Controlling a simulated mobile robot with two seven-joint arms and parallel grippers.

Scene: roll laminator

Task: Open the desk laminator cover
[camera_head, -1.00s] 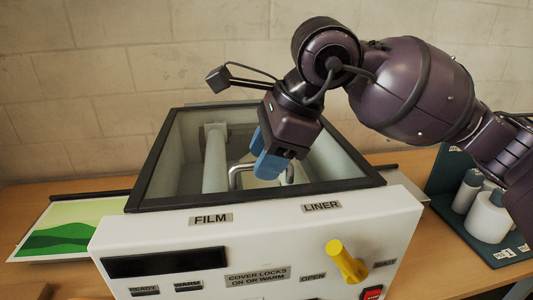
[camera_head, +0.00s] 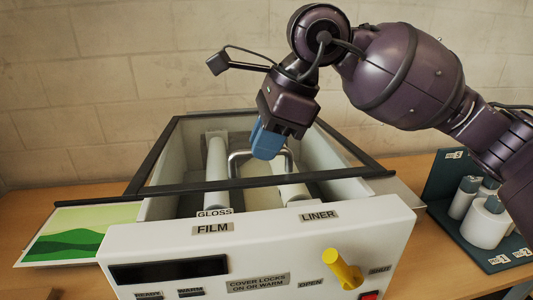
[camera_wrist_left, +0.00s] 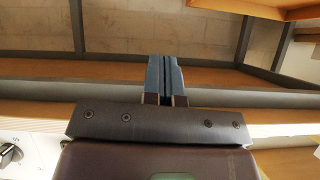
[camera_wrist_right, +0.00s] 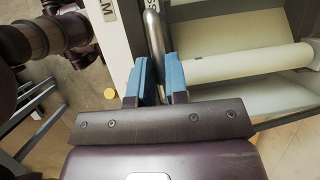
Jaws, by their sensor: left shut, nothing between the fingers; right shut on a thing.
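The desk laminator (camera_head: 255,260) is a white box with a front panel. Its cover, a clear pane in a dark frame (camera_head: 270,184), is tilted up, its front edge raised off the body. The bent metal handle (camera_head: 238,158) stands on the cover. My right gripper (camera_head: 267,142) is shut on this handle; in the right wrist view the handle (camera_wrist_right: 153,40) runs between the blue fingers (camera_wrist_right: 162,82). My left gripper (camera_wrist_left: 165,78) shows only in its wrist view, shut and empty. The yellow lever (camera_head: 341,267) on the panel tilts toward the OPEN label.
Under the cover lie a pale film roll (camera_head: 216,170) and a second roll (camera_head: 293,193). A green picture sheet (camera_head: 75,232) lies left of the laminator. A dark rack (camera_head: 449,200) with white rolls stands at right. A brick wall (camera_head: 120,80) rises behind.

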